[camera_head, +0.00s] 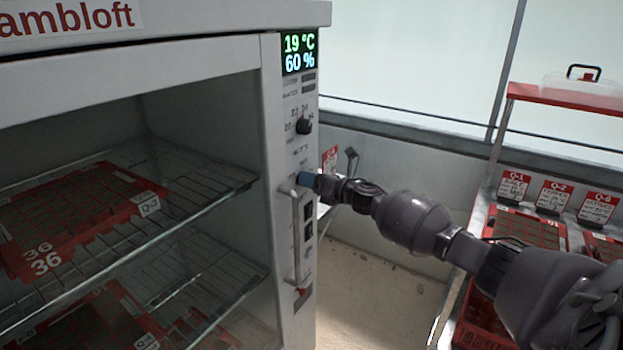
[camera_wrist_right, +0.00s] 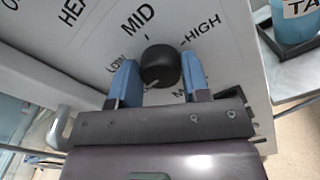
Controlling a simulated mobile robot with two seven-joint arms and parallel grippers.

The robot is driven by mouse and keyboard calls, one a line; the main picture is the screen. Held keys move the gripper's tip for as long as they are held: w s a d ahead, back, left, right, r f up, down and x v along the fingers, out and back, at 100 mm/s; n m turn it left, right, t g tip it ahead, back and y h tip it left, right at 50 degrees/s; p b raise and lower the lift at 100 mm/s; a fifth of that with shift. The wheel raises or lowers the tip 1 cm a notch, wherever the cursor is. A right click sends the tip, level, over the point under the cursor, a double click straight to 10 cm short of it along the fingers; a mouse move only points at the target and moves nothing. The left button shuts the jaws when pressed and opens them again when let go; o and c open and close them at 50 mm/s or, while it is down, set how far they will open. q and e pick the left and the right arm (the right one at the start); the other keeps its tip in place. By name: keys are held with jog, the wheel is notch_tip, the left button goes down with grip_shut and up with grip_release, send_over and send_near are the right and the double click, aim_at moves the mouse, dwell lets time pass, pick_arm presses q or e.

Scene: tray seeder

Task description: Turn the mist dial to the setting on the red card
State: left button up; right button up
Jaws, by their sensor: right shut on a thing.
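The mist dial (camera_wrist_right: 160,66) is a round black knob on a pale panel in the right wrist view, with LOW, MID and HIGH printed around it. A short pale mark shows on its lower edge; its exact setting is hard to read. My right gripper (camera_wrist_right: 159,80) is shut on the dial, one blue finger on each side. In the head view my right gripper (camera_head: 308,180) is at the cabinet's front panel and hides the dial. My left gripper is out of view.
The cabinet (camera_head: 268,120) has trays on wire racks, another black knob (camera_head: 304,126) and a display reading 19 °C and 60 %. A vertical handle (camera_head: 296,240) is just below my gripper. Red-topped cards Q-1, Q-2 and Q-6 (camera_head: 597,207) stand on the right shelf.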

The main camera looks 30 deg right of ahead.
jog(key=shift+f+m+p, duration=0.2)
jog(key=shift+m+p, duration=1.75)
jog(key=shift+m, duration=3.5)
jog(key=shift+f+m+p, duration=0.15)
jog(key=shift+m+p, duration=1.75)
jog(key=shift+m, duration=3.55)
jog(key=o, duration=0.9)
